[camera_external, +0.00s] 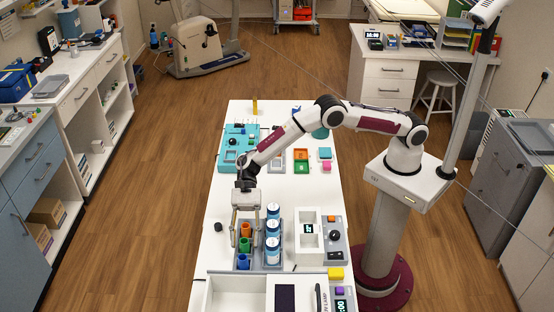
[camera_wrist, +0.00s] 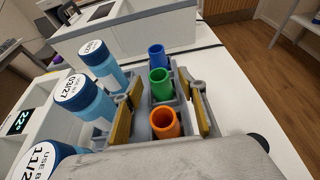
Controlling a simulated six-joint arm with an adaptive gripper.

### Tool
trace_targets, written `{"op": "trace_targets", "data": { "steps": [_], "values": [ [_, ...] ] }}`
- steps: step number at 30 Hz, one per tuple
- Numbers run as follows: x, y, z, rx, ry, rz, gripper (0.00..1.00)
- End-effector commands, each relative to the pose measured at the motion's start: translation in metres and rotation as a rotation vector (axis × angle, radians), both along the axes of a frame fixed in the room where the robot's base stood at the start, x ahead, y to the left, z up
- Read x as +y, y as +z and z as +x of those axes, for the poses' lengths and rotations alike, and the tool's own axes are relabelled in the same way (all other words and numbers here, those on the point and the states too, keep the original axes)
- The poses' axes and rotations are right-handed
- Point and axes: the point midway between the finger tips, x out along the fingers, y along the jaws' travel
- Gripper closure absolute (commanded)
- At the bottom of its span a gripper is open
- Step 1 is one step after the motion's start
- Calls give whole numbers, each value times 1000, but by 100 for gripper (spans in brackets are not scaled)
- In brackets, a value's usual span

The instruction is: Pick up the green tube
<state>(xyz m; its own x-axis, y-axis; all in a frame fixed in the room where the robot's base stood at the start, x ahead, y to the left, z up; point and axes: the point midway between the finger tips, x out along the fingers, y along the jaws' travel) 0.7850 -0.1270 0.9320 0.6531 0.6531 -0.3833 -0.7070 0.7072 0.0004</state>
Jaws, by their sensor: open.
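The green tube (camera_wrist: 160,84) stands in the grey rack (camera_external: 262,262), between the blue tube (camera_wrist: 157,56) and the orange tube (camera_wrist: 165,124). In the external view the green tube (camera_external: 245,244) is the middle one of the left column. My gripper (camera_wrist: 165,108) is open and points down over this column, with its yellow-padded fingers on either side of it. In the external view my gripper (camera_external: 245,228) is close above the rack. In the wrist view the fingers appear nearest the orange and green tubes; whether they touch any tube I cannot tell.
Several blue bottles with white dated caps (camera_external: 273,228) fill the rack's right column, close beside my gripper. A white device with a display (camera_external: 309,238) stands to the right. A small dark object (camera_external: 218,227) lies left of the rack. A white box-shaped machine (camera_external: 235,290) is in front.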

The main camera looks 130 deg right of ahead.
Motion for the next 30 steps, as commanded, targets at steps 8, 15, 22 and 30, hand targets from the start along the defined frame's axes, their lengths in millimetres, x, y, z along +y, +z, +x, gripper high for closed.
{"op": "trace_targets", "data": {
  "steps": [8, 15, 22, 30],
  "values": [
    [0, 0, 0, 0, 0, 0, 59],
    [0, 0, 0, 0, 0, 0, 69],
    [0, 0, 0, 0, 0, 0, 94],
    [0, 2, 0, -1, 0, 0, 94]
  ]
}}
